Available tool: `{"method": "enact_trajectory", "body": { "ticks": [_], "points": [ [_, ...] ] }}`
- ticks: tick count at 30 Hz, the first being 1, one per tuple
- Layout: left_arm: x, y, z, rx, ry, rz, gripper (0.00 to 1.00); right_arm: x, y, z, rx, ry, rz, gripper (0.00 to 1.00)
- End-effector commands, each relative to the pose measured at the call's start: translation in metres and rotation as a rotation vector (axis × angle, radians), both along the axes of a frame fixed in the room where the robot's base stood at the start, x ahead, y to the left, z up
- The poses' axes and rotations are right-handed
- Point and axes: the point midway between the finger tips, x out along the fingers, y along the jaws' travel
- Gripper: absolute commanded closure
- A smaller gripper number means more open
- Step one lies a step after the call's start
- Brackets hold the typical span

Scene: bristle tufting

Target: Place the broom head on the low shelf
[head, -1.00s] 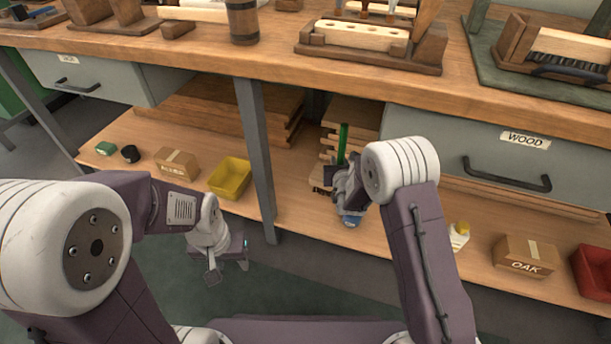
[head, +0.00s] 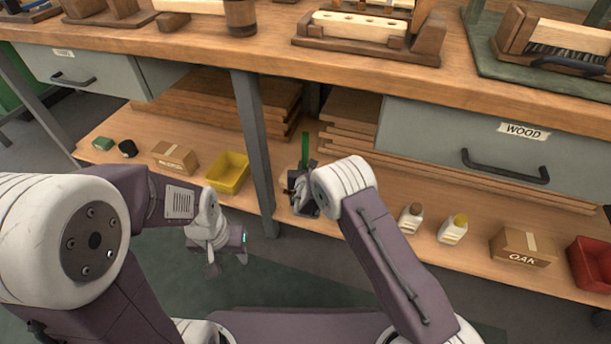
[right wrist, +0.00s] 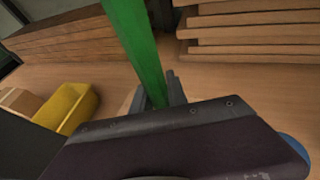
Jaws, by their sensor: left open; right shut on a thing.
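The low shelf (head: 391,187) runs beneath the workbench. My right gripper (head: 303,168) is over the shelf, just right of the grey table leg, shut on an upright green bar (head: 305,147), apparently the broom head. The bar also shows in the right wrist view (right wrist: 138,45), rising from between the fingers (right wrist: 160,97). Its lower end is hidden by my gripper, so I cannot tell whether it touches the shelf, and no bristles can be made out. My left gripper (head: 228,266) is open and empty, low in front of the shelf.
A yellow bin (head: 229,172) and a cardboard box (head: 174,157) stand left of the table leg (head: 253,140). Stacked boards (head: 352,115) lie behind my right gripper. Two small bottles (head: 410,218) (head: 453,229), the OAK box (head: 522,246) and a red bin (head: 592,262) stand to the right.

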Motion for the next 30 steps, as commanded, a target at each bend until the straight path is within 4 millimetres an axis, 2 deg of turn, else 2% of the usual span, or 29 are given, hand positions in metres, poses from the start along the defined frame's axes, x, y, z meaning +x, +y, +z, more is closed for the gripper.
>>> {"method": "enact_trajectory", "body": {
  "ticks": [1, 4, 13, 14, 15, 16, 25, 30],
  "points": [
    [0.000, 0.000, -0.014, 0.000, 0.000, 0.000, 0.56, 0.000, 0.000, -0.016, 0.000, 0.000, 0.000, 1.00],
    [0.000, 0.000, -0.032, 0.000, 0.000, 0.000, 0.56, 0.000, 0.000, -0.036, 0.000, 0.000, 0.000, 1.00],
    [0.000, 0.000, -0.030, 0.000, 0.000, 0.000, 0.56, 0.000, 0.000, -0.035, -0.001, 0.000, 0.000, 1.00],
    [0.000, 0.000, -0.030, 0.000, 0.000, 0.000, 0.56, 0.000, 0.000, -0.036, -0.001, 0.003, 0.000, 0.76],
    [0.000, 0.000, -0.029, 0.000, 0.000, 0.000, 0.56, 0.000, 0.000, -0.036, -0.001, 0.002, 0.000, 0.65],
    [0.000, 0.000, -0.029, 0.000, 0.000, 0.000, 0.56, 0.000, 0.000, -0.036, -0.001, 0.002, 0.000, 0.60],
    [0.000, 0.000, -0.028, 0.000, 0.000, 0.000, 0.56, 0.000, -0.001, -0.034, 0.000, 0.001, 0.000, 0.60],
    [0.000, 0.000, -0.010, 0.000, 0.000, 0.000, 0.56, -0.019, -0.001, -0.022, -0.002, 0.004, 0.002, 0.60]
  ]
}}
